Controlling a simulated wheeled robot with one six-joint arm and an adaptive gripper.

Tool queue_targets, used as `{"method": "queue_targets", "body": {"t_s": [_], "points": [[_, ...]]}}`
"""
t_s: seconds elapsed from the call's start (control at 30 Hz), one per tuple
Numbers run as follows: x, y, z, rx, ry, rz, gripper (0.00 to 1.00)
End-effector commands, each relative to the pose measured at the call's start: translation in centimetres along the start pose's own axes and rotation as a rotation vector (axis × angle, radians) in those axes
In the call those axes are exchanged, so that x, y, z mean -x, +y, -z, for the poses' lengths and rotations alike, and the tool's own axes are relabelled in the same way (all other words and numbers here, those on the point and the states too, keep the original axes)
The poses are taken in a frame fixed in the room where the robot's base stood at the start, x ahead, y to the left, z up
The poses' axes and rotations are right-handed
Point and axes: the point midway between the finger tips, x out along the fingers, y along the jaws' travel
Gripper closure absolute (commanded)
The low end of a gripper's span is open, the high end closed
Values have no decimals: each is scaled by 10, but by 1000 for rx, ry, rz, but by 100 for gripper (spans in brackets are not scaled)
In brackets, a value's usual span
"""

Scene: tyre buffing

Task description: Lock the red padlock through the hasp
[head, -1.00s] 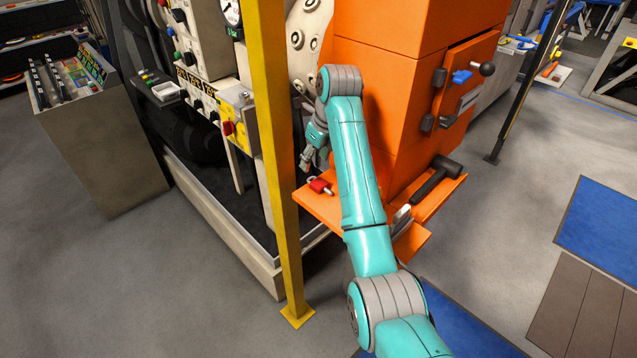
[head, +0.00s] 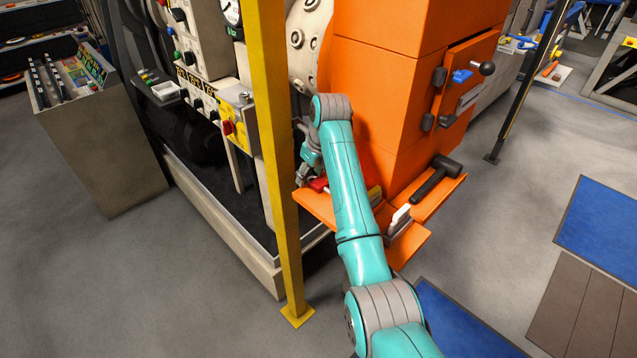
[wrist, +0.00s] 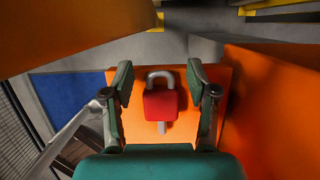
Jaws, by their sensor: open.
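The red padlock (wrist: 161,105) lies on the orange shelf (wrist: 185,135), its grey shackle toward the top of the wrist view. A small grey piece sticks out of its opposite end. My gripper (wrist: 158,76) is open, with one finger on each side of the padlock and a gap to both. In the head view the padlock (head: 318,184) is partly hidden by my gripper (head: 304,180), which is low at the shelf's left end. A yellow box with a red knob (head: 228,127) is on the machine left of the post. I cannot make out the hasp clearly.
A yellow post (head: 275,170) stands just left of my gripper. The orange cabinet (head: 385,90) rises behind the shelf. A black mallet (head: 436,177) and a white-topped item (head: 401,216) lie on the shelf's right part. Open floor lies at front left.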

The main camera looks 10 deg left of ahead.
Motion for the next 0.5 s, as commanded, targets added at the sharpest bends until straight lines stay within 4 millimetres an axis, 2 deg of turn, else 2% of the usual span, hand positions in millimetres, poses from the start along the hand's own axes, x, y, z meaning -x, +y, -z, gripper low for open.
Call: {"method": "queue_targets", "body": {"t_s": [0.13, 0.37, 0.5], "points": [[0, 0, 0, 0, 0, 0, 42], [0, 0, 0, 0, 0, 0, 99], [0, 0, 0, 0, 0, 0, 100]]}}
